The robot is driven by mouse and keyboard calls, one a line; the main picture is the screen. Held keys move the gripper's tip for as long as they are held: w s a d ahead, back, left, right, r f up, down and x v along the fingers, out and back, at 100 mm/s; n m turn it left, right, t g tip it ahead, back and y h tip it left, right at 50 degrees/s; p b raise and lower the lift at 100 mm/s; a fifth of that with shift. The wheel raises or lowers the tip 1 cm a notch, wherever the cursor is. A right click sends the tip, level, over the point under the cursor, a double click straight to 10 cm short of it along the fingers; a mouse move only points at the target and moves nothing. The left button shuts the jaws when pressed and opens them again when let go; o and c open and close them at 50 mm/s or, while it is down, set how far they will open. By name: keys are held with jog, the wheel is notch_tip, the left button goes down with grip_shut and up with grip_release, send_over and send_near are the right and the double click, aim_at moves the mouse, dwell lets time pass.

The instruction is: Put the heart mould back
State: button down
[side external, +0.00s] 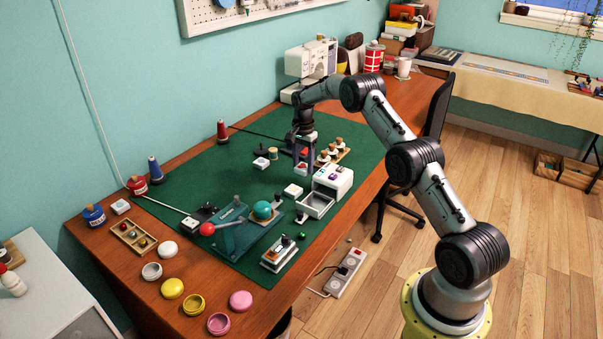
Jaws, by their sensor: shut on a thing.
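My gripper (304,171) points down over the green mat, between the small white block with a dark top and the white drawer box. It is shut on a small red thing (302,166), which shows between the fingers. It is too small to make out a heart shape, so I cannot be sure that it is the heart mould. The white drawer box (341,181) stands to the right, with its drawer (318,203) pulled open towards the front and small purple pieces on top. A wooden rack (346,154) with several brown-topped pieces is behind it.
A green press (240,230) with a red-knobbed lever stands at the front of the mat (203,182). Round tubs and lids line the table's front. The mat's back left is fairly clear.

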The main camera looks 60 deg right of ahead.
aim_at(301, 181)
jog(key=shift+w+d+f, duration=0.15)
jog(key=shift+w+f, duration=0.1)
jog(key=shift+f, duration=0.25)
jog(key=shift+w+d+f, duration=0.15)
jog(key=shift+w+f, duration=0.1)
jog(key=shift+f, duration=1.45)
jog(key=shift+f, duration=0.15)
jog(key=shift+c, duration=1.1)
grip_release()
